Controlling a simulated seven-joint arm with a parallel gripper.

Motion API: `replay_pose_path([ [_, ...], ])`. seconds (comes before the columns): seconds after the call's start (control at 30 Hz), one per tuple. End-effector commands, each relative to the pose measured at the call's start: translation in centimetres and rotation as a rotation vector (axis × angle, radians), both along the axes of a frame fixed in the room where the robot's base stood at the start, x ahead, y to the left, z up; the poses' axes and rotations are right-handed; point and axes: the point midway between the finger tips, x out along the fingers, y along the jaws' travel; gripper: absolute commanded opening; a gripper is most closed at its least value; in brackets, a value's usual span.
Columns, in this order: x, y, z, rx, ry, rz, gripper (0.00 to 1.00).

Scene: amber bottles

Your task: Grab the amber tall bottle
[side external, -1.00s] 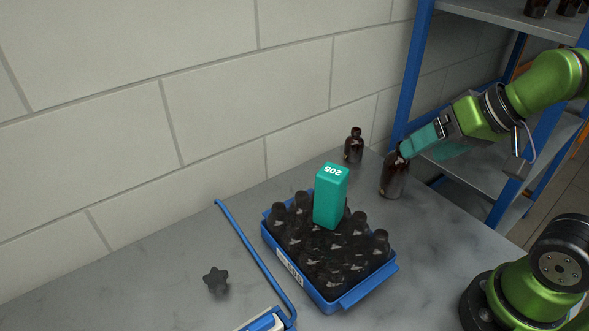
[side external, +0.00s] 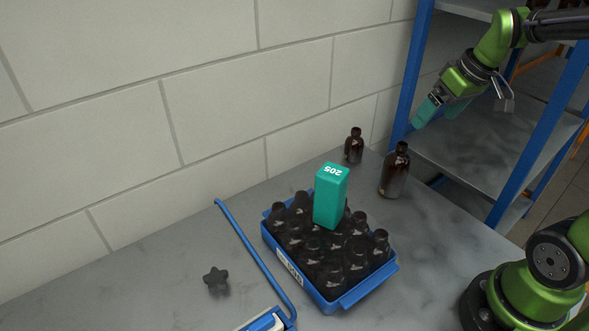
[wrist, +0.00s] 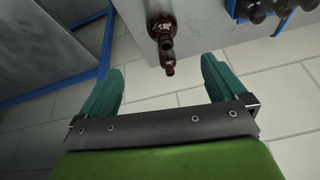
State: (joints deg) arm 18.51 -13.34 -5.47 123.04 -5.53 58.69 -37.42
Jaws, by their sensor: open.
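The larger amber bottle (side external: 394,175) stands upright on the grey table near its back edge, by the shelf. A smaller amber bottle (side external: 354,148) stands behind it to the left, near the wall. My gripper (side external: 435,117) is open and empty, above and to the right of the larger bottle, apart from it. In the wrist view, my teal fingers (wrist: 161,66) are spread wide. The larger bottle (wrist: 159,12) shows at the top middle, and the smaller one (wrist: 168,61) shows just below it, partly hidden.
A blue crate (side external: 345,303) full of dark bottles stands at the table's middle, with a teal box (side external: 330,197) marked 205 on top. A blue rod (side external: 253,258) and a black knob (side external: 216,279) lie left. A blue-post shelf (side external: 411,80) stands behind right.

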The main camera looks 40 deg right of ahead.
Motion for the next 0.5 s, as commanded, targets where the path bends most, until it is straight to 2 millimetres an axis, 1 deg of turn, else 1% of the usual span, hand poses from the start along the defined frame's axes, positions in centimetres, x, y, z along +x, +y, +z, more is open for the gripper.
replay_pose_path([
  [0.07,0.3,-0.2,0.5,-0.034,-0.005,0.074,0.98],
  [0.17,0.3,-0.1,0.1,-0.050,0.000,0.122,0.98],
  [0.27,0.8,0.0,-1.2,-0.051,0.002,0.131,0.98],
  [0.5,2.8,0.1,-6.1,-0.051,0.004,0.131,0.98],
])
